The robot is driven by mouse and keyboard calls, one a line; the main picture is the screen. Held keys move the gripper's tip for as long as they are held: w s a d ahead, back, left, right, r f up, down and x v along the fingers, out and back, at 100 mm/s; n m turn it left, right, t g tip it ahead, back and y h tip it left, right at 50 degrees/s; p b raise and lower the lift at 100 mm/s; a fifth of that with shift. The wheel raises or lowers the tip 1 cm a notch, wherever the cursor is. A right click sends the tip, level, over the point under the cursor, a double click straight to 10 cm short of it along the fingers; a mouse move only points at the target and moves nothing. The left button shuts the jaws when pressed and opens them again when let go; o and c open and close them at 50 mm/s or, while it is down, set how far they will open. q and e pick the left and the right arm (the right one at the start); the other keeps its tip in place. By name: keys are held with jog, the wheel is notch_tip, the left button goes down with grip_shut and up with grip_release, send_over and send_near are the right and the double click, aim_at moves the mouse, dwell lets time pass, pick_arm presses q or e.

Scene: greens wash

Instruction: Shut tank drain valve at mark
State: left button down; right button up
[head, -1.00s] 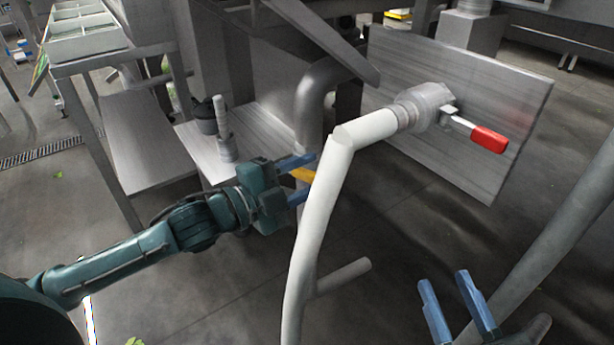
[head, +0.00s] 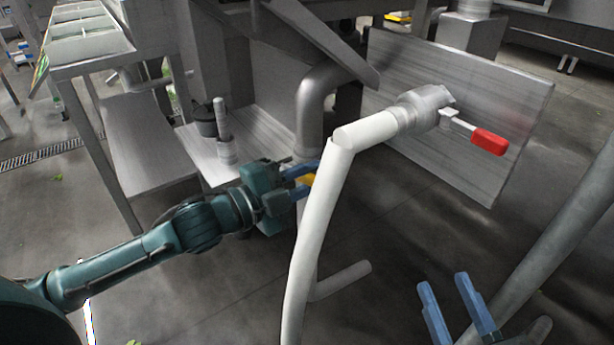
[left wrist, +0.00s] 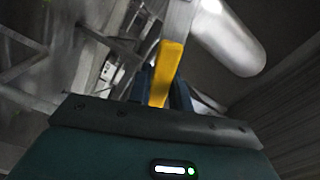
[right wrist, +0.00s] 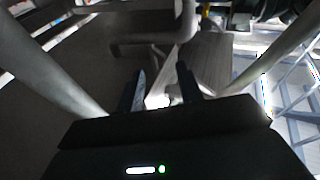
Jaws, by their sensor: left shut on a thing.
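A yellow valve handle (head: 309,179) shows only in part in the head view, behind the white pipe. In the left wrist view the yellow handle (left wrist: 168,65) runs up from between the fingers to a grey metal part. My left gripper (head: 311,177) is shut on this handle, its fingertips close to the white pipe in the picture. A second valve has a red lever (head: 488,141) at the end of the white pipe, on the right. My right gripper (head: 440,279) is open and empty at the lower right, away from both handles.
The white pipe (head: 317,220) stands in front of the left fingertips in the head view. A steel panel (head: 470,100) is behind the red lever. A thick grey pipe (head: 560,240) slants near the right gripper. A low steel shelf (head: 145,145) stands at left.

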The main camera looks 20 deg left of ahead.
pick_arm(q)
jog(key=shift+s+d+f+m+p, duration=0.15)
jog(key=shift+f+m+p, duration=0.25)
jog(key=shift+f+m, duration=1.2)
jog(key=shift+m, duration=0.7)
pick_arm(e)
jog(key=shift+d+f, duration=0.1)
jog(key=shift+f, duration=0.15)
pick_arm(q)
jog(key=c, duration=1.3)
grip_release()
pick_arm(e)
jog(key=shift+r, duration=0.3)
pick_arm(q)
jog(key=shift+s, duration=0.1)
